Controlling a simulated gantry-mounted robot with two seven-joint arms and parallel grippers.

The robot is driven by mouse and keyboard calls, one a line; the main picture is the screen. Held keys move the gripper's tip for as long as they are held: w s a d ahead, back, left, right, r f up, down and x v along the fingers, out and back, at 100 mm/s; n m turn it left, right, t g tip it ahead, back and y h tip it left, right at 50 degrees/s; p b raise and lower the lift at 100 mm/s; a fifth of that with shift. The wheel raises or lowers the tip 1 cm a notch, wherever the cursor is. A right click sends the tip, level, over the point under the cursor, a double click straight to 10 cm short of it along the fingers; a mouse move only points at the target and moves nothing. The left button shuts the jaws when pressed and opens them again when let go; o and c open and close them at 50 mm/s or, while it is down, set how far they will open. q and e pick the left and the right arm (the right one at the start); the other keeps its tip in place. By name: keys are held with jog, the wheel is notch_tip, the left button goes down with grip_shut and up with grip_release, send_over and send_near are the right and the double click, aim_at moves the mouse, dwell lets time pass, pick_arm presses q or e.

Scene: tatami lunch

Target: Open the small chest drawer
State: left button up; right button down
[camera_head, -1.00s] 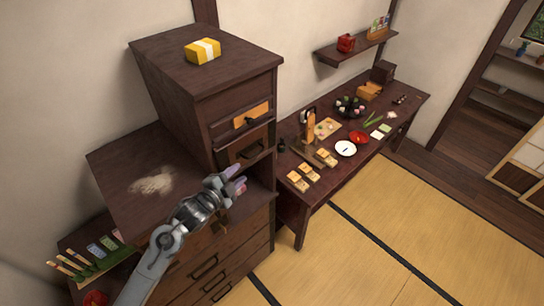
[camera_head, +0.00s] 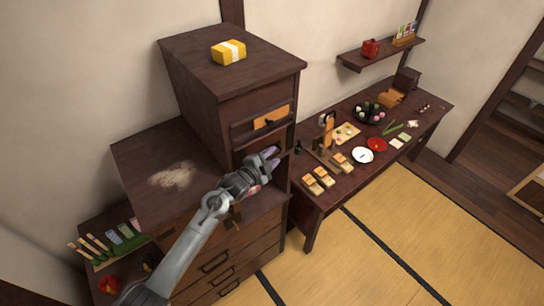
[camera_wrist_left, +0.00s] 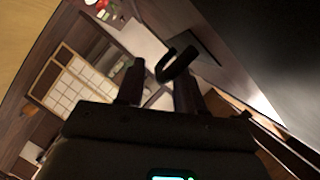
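The small dark-wood chest (camera_head: 222,82) stands on a wider cabinet. In the left wrist view, the two fingers of my left gripper (camera_wrist_left: 158,90) stand apart. A black hooked handle (camera_wrist_left: 180,62) shows at the fingertips, roughly between them; I cannot tell whether they touch it. My right gripper is in neither view.
A yellow box with a white band (camera_head: 229,51) sits on the chest. The wider cabinet (camera_head: 140,160) has a pale patch on top and several drawers below. A low table (camera_head: 325,192) with food and dishes stands to the right. Tatami floor in front is clear.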

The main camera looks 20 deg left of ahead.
pick_arm(q)
jog(key=shift+w, duration=0.2)
jog(key=shift+c, duration=0.2)
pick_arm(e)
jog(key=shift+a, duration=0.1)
pick_arm(q)
grip_shut()
jog(key=shift+d, duration=0.1)
